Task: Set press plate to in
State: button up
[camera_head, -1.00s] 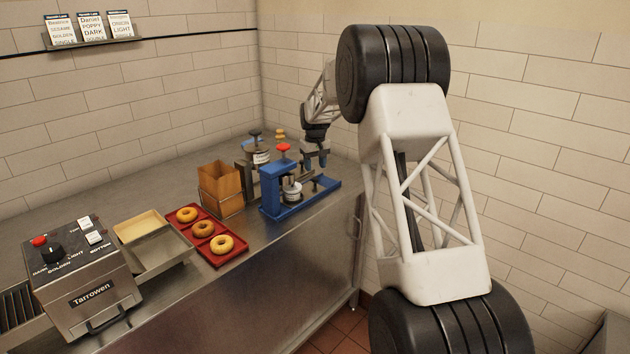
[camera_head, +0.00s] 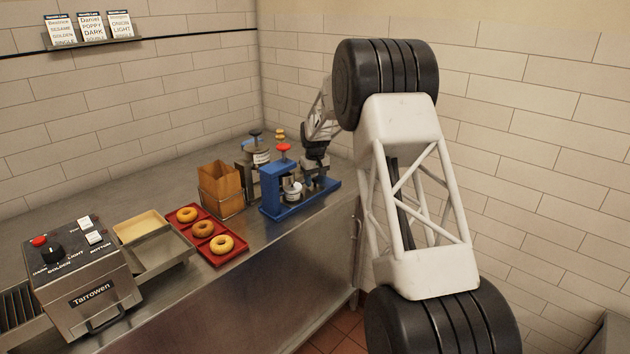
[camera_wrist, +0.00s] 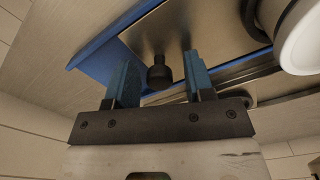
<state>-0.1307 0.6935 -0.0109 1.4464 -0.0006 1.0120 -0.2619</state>
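The blue press (camera_head: 270,188) with a red knob on top stands at the right end of the steel counter. In the wrist view its blue base edge (camera_wrist: 95,62) and a flat steel plate (camera_wrist: 165,28) show, with a small black knob (camera_wrist: 159,76) standing on the plate. My gripper (camera_wrist: 159,60) is open, its two blue fingers apart on either side of the black knob. I cannot tell whether either finger touches it. In the head view my gripper (camera_head: 314,180) is low over the right part of the press base; the knob is hidden there.
A white round part (camera_wrist: 302,42) of the press is at the upper right of the wrist view. Left of the press are a brown box in a wire holder (camera_head: 221,190), a red tray (camera_head: 226,257) with bagels, and a toaster (camera_head: 85,275). A jar-like dispenser (camera_head: 257,156) stands behind.

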aim_at(308, 190)
grip_shut()
jog(key=shift+s+a, duration=1.3)
jog(key=shift+o, duration=0.5)
grip_release()
jog(key=shift+r, duration=0.1)
notch_tip(308, 190, up, 8)
jog(key=shift+f, duration=0.2)
